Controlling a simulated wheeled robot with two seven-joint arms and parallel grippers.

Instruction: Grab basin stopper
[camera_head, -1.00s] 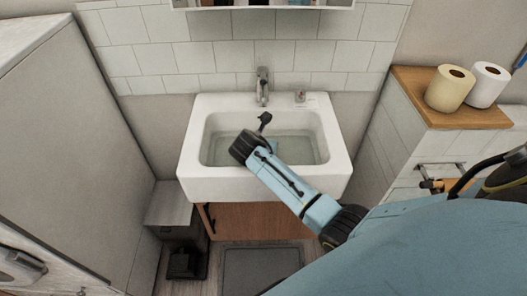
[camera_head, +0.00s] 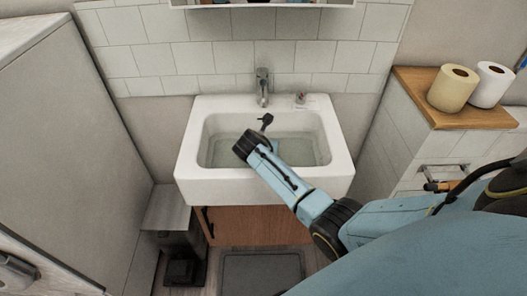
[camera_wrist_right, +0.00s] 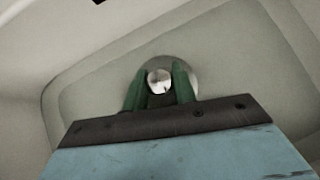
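The basin stopper (camera_wrist_right: 159,81) shows in the right wrist view as a shiny round metal knob above a wider metal disc. My right gripper (camera_wrist_right: 160,73) has its two green fingers on either side of the knob, seemingly touching it, shut on it. I cannot tell whether the stopper sits in the drain or is slightly raised. In the head view my right arm reaches down into the white sink (camera_head: 188,187). The stopper and the fingertips are hidden there by the arm. My left gripper is in neither view.
A metal faucet (camera_head: 262,86) stands at the back of the sink, with a small item (camera_head: 299,98) on the rim beside it. Paper rolls (camera_head: 453,89) stand on a wooden-topped counter (camera_head: 437,113) at right. A grey bin (camera_head: 172,235) stands at lower left.

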